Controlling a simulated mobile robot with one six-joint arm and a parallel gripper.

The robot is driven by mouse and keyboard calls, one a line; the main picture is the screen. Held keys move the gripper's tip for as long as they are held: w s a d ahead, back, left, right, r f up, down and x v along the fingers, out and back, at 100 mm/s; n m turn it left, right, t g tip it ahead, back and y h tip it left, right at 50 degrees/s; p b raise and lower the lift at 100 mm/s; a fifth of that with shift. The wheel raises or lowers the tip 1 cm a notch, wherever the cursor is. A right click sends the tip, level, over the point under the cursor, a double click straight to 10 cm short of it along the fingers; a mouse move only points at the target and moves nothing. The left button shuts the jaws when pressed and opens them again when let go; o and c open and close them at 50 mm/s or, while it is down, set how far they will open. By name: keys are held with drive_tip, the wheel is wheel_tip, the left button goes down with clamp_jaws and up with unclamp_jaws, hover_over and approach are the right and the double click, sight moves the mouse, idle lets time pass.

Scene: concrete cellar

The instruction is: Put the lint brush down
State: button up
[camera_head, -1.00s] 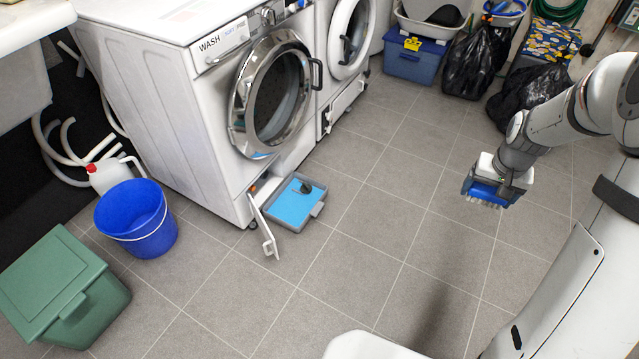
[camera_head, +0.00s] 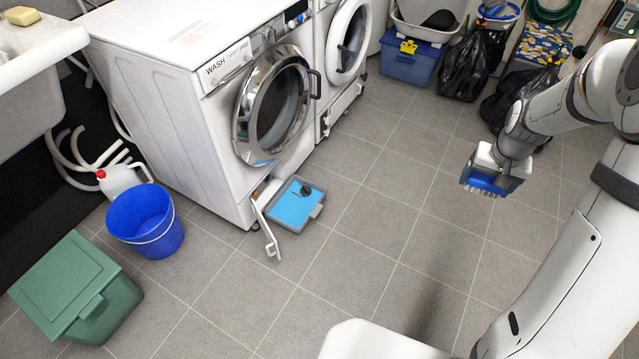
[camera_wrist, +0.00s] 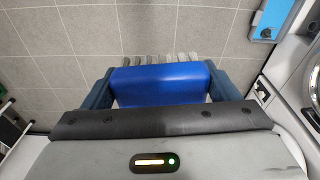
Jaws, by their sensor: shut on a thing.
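The lint brush (camera_wrist: 165,84) shows in the wrist view as a blue body with pale grey bristles along its far edge. My gripper (camera_wrist: 160,90) is shut on it, one finger on each side. In the head view my gripper (camera_head: 498,170) is at the right, raised above the tiled floor. The blue of the brush (camera_head: 490,187) shows at its lower end, with the bristles pointing down. Much of the brush is hidden by my gripper.
An open washer (camera_head: 215,100) flap stands beside a grey tray (camera_head: 321,207) of blue liquid and a dark object on the floor. A blue bucket (camera_head: 150,225), a green bin (camera_head: 110,310) and black bags (camera_head: 462,68) stand around. The floor (camera_head: 380,250) between is clear.

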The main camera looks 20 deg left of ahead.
sight(484, 190)
drive_tip(key=shift+p, duration=0.45)
drive_tip(key=shift+f+p, duration=0.15)
drive_tip(key=shift+p, duration=0.65)
drive_tip(key=f+p, duration=0.1)
drive_tip(key=p, duration=0.2)
drive_tip(key=s+f+p, duration=0.1)
drive_tip(key=p, duration=0.3)
drive_tip(key=shift+s+f, duration=0.15)
drive_tip(key=shift+f, duration=0.25)
drive_tip(key=s+f+p, duration=0.4)
drive_tip(key=s+p, duration=0.1)
drive_tip(key=p, duration=0.3)
drive_tip(key=shift+f, duration=0.3)
